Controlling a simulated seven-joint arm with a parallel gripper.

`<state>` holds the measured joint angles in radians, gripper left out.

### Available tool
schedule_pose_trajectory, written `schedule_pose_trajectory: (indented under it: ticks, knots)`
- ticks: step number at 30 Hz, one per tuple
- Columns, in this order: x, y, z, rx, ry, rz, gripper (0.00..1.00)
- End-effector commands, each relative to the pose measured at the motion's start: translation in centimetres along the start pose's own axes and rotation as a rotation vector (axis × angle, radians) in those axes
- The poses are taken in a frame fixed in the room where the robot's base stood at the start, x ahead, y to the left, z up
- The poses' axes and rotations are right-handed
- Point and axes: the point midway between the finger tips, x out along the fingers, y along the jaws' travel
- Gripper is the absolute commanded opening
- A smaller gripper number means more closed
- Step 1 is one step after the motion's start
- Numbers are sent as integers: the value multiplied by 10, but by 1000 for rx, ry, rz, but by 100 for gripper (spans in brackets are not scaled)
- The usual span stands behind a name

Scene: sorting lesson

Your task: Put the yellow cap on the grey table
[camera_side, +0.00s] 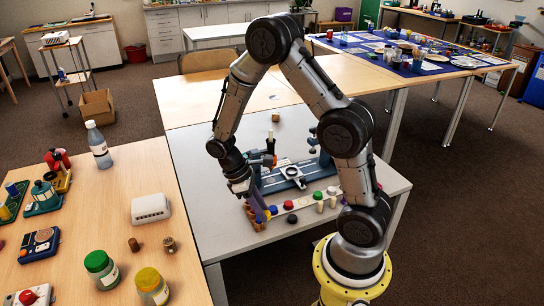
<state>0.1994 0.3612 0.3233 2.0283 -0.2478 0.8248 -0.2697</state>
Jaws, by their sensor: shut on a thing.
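The grey table (222,238) stands in the middle, in front of my arm. I cannot tell whether this or the held thing is the yellow cap.
A blue fixture (290,176) stands behind the row. Red (288,205) and black (292,218) pieces lie near the tray. The wooden table at left holds a white box (150,208), a bottle (98,146) and a yellow-lidded jar (151,286). The grey table's front left is clear.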

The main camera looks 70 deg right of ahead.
Motion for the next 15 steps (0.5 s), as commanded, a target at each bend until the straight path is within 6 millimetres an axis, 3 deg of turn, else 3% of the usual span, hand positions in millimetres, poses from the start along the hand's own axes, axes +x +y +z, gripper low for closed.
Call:
schedule_pose_trajectory:
  ticks: [1,6,10,15]
  knots:
    - [6,4,28,4,-2,-6,0]
    - [27,2,102,14,-4,-26,0]
    - [39,-8,145,55,-1,-48,0]
    - [44,-15,173,138,10,-69,0]
